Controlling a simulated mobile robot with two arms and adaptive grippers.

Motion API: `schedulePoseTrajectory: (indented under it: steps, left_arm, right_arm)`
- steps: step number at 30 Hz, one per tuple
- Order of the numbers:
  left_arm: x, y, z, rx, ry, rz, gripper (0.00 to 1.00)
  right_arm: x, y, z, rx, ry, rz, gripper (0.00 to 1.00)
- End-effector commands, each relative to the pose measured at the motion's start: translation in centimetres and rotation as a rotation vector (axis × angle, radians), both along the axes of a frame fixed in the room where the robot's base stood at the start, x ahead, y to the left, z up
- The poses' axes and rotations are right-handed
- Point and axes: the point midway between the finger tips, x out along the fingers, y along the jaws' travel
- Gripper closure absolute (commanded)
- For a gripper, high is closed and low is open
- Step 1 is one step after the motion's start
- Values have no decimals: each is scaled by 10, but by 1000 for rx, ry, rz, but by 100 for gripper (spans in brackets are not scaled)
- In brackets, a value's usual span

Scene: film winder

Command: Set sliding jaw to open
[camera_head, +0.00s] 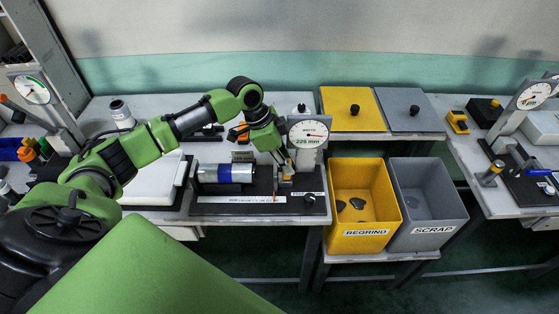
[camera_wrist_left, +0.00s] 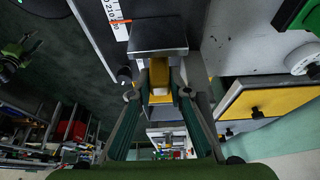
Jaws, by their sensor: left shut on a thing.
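The sliding jaw (camera_wrist_left: 158,36) shows in the left wrist view as a grey metal block with a yellow grip (camera_wrist_left: 160,78). My left gripper (camera_wrist_left: 160,92) has its fingers on both sides of the yellow grip and is shut on it. In the head view my left gripper (camera_head: 284,172) reaches down at the right end of the measuring fixture (camera_head: 236,208) and partly hides the jaw. A silver and blue roll (camera_head: 225,173) lies on the fixture, left of the gripper. A red pointer shows by the white scale (camera_head: 243,199). My right gripper is not in view.
A dial (camera_head: 308,132) marked 225 mm stands just right of the gripper. A yellow REGRIND bin (camera_head: 362,234) holds dark pieces, beside a grey SCRAP bin (camera_head: 430,232). Yellow and grey lids (camera_head: 352,110) lie behind them. Another bench (camera_head: 480,190) stands at right.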

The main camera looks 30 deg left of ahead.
Motion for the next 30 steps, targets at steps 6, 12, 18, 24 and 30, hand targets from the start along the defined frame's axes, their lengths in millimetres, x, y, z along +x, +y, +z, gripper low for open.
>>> schedulePoseTrajectory:
  steps: [6,12,18,24,30]
  left_arm:
    - [0,2,0,4,0,1,67]
    - [0,2,0,3,1,0,65]
    - [-1,3,3,4,0,1,65]
    - [-6,13,29,5,-3,1,65]
    - [-14,27,70,4,-3,1,65]
  right_arm:
    - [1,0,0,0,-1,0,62]
    - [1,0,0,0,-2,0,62]
    - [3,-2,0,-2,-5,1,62]
    - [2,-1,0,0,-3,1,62]
    - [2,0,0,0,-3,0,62]
